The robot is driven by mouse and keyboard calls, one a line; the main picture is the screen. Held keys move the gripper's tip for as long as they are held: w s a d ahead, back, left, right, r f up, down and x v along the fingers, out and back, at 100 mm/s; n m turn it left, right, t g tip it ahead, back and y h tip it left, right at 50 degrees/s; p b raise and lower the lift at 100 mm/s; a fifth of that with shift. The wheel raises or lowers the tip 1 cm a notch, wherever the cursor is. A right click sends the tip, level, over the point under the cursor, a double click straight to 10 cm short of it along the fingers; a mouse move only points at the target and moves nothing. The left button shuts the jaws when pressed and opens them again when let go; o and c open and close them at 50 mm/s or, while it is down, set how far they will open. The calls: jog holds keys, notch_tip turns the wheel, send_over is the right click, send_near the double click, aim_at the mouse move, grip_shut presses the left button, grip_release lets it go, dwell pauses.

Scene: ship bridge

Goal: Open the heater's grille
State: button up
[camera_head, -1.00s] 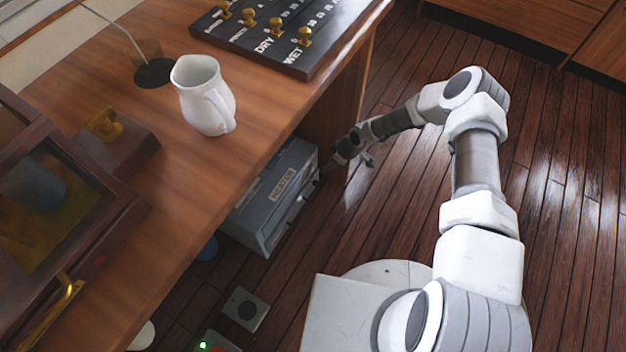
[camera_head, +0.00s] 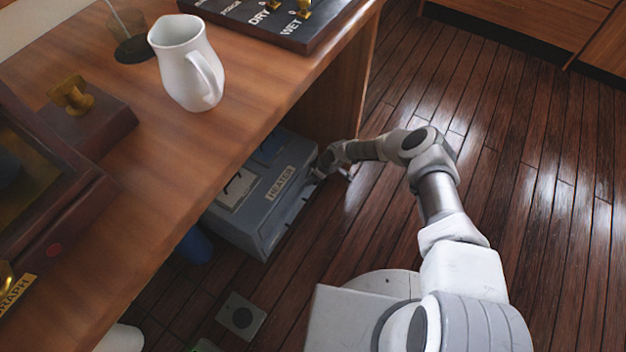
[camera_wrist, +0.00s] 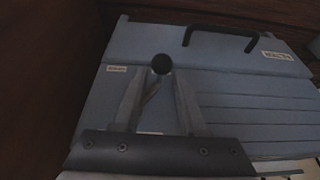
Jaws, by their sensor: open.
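The heater (camera_head: 262,205) is a grey-blue box with a HEATER label, on the floor under the wooden desk. My gripper (camera_head: 322,174) is at its right end, low beside the desk's side panel. In the wrist view, the heater's slatted grille (camera_wrist: 255,104) lies ahead and to the right. A black round knob (camera_wrist: 161,64) shows between the tips of my open gripper (camera_wrist: 158,76). I cannot tell whether the fingers touch the knob. A black bar handle (camera_wrist: 221,34) is farther off, at the top. The fingers and palm hide part of the grille.
The desk top (camera_head: 200,135) overhangs the heater and bears a white jug (camera_head: 178,65). A wooden side panel (camera_head: 335,100) stands close to my gripper. A blue object (camera_head: 195,246) and a small grey box (camera_head: 241,316) are on the floor. Floor to the right is clear.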

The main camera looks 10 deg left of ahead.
grip_shut()
jog(key=shift+w+t+p, duration=0.1)
jog(key=shift+t+p, duration=0.6)
jog(key=shift+p, duration=0.65)
jog(key=shift+f+h+p, duration=0.1)
jog(key=shift+h+p, duration=0.2)
jog(key=shift+p, duration=0.05)
jog(key=shift+w+d+f+n+t+h+b, duration=0.35)
jog(key=shift+w+t+b, duration=0.2)
jog(key=shift+t, duration=1)
jog(key=shift+w+d+f+n+t+h+b, duration=0.2)
jog(key=shift+w+n+t+h+b, duration=0.35)
jog(key=shift+t, duration=1.05)
jog(key=shift+w+d+f+n+t+h+b, duration=0.25)
jog(key=shift+w+t+b, duration=0.3)
jog(key=shift+t, duration=1.4)
